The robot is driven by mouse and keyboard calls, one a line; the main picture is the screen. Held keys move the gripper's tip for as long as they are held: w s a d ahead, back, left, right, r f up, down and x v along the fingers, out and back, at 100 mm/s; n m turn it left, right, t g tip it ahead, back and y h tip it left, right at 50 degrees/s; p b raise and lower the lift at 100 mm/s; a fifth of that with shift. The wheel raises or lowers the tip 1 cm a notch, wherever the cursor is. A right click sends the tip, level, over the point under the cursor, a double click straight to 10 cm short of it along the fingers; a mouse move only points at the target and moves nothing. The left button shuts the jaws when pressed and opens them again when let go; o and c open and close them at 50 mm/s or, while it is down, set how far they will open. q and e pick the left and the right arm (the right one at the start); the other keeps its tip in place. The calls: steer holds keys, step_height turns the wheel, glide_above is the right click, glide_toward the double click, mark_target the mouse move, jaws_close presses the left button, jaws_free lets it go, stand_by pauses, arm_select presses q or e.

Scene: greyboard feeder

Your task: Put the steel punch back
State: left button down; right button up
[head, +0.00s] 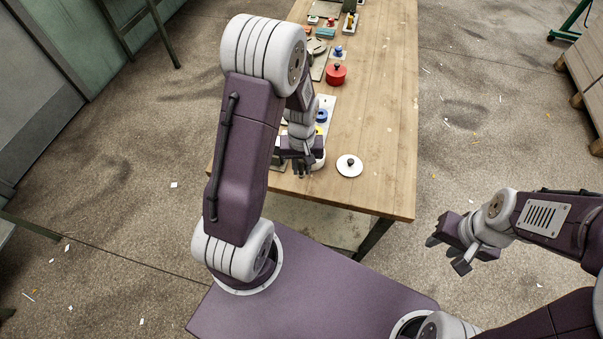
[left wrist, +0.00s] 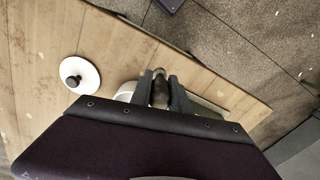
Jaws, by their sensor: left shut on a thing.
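My left gripper (head: 302,172) is over the near left part of the wooden table. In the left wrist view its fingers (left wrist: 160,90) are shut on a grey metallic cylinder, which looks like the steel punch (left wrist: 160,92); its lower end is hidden. A pale, round-edged thing (left wrist: 124,92) shows beneath and beside the fingers. I cannot tell whether the punch touches it. A white round lid with a black knob (head: 350,166) lies to the right of the gripper; it also shows in the left wrist view (left wrist: 80,75). My right gripper (head: 448,255) is open and empty, off the table's right side.
The wooden table (head: 385,130) runs away from me; its right side is mostly clear. Beyond my left gripper are a blue ring-like piece (head: 321,116), a red round pot with a black knob (head: 336,74) and several small items. A pallet stack (head: 585,70) stands far right.

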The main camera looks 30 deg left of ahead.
mark_target(302, 175)
arm_select(q)
step_height(302, 175, down, 4)
steer(key=shift+s+d+r, duration=0.1)
steer(key=shift+d+r, duration=0.05)
steer(key=shift+f, duration=0.2)
steer(key=c, duration=1.2)
jaws_free()
steer(key=shift+f, duration=0.1)
steer(key=shift+c, duration=0.2)
